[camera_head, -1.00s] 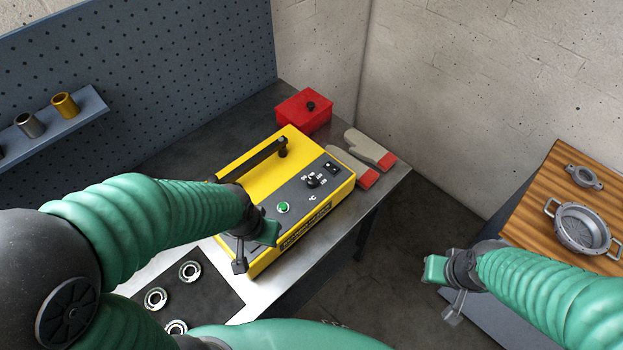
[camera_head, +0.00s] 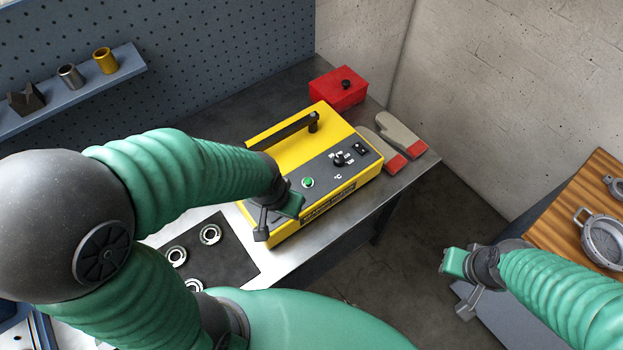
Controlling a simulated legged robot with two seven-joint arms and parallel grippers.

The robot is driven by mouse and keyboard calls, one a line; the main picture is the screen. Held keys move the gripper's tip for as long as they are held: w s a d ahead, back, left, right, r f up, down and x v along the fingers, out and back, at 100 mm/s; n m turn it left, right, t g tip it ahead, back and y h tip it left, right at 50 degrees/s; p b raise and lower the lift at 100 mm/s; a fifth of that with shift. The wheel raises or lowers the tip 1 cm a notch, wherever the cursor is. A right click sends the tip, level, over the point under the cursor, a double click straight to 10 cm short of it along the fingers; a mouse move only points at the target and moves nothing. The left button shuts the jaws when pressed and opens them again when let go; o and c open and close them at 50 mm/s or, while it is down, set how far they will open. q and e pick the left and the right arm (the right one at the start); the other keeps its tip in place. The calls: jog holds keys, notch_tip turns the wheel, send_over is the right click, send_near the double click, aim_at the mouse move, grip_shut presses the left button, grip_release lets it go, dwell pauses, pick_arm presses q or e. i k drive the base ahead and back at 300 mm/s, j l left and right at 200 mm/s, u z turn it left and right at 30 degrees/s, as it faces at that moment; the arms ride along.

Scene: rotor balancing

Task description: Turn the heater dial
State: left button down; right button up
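The yellow heater (camera_head: 262,139) stands on the metal workbench, with a dark handle on top and a grey control panel. Its black dial (camera_head: 339,160) sits on the panel among white marks, right of a green button (camera_head: 308,182). My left gripper (camera_head: 277,220) is over the heater's front left corner, left of the green button and apart from the dial. Its two fingers look spread with nothing between them. My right gripper (camera_head: 459,285) hangs over the floor gap right of the bench, far from the heater. Its fingers are spread and empty.
A red box (camera_head: 338,90) and grey-and-red gloves (camera_head: 398,135) lie behind and right of the heater. Bearing rings (camera_head: 210,234) lie on a dark mat at front left. A wooden table (camera_head: 562,225) with metal housings stands right. A shelf (camera_head: 82,92) holds sleeves.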

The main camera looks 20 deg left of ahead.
aim_at(339, 160)
jog(key=l+u, duration=0.1)
jog(key=u, duration=0.35)
jog(key=l+u, duration=0.15)
jog(key=u, duration=0.3)
jog(key=l+u, duration=0.15)
jog(key=u, duration=0.3)
jog(key=l+u, duration=0.1)
jog(key=u, duration=0.35)
jog(key=k+j, duration=0.05)
